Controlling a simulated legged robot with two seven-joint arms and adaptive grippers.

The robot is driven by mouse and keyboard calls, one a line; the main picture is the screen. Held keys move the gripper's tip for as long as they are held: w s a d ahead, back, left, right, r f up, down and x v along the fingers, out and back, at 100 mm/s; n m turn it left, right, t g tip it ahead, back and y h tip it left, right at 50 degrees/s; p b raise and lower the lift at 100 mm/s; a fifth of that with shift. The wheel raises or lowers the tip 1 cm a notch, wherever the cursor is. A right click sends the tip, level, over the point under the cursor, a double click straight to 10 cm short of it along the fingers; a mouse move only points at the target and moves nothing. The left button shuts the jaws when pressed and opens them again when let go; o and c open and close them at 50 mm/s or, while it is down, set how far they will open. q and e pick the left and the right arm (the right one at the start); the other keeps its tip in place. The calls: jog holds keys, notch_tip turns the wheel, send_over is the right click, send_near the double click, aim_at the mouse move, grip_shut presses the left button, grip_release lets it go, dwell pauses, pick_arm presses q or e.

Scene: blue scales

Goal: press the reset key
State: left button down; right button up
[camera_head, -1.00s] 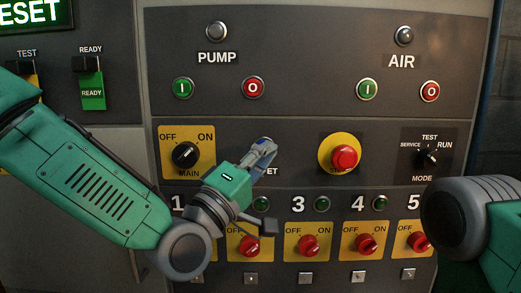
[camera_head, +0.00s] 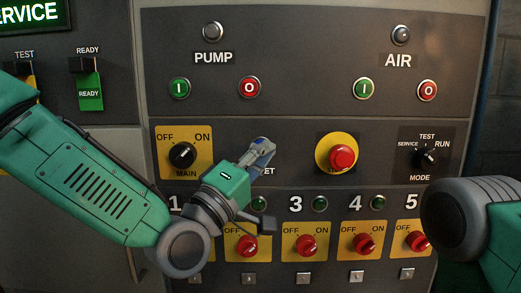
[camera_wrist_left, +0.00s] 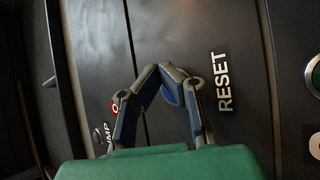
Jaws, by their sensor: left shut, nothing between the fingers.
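The reset key is a round blue button (camera_wrist_left: 170,95), partly seen between the fingers in the left wrist view, beside the white RESET label (camera_wrist_left: 223,82). In the head view my left gripper (camera_head: 262,147) covers the key, and only the end of the label (camera_head: 266,170) shows. My left gripper is shut and empty, its fingertips (camera_wrist_left: 163,74) at the panel over the key's edge. Whether they touch the key cannot be told. My right arm shows at the right edge of the head view, with its gripper out of view.
A MAIN knob (camera_head: 183,154) is left of my left gripper, and a red stop button (camera_head: 342,157) on yellow is to its right. Red knobs (camera_head: 306,245) line the row below. A green-lit display (camera_head: 28,14) at top left ends in "ERVICE".

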pick_arm(q)
jog(key=shift+s+a, duration=0.3)
jog(key=shift+s, duration=0.35)
jog(key=shift+s+b, duration=0.5)
jog(key=shift+s, duration=2)
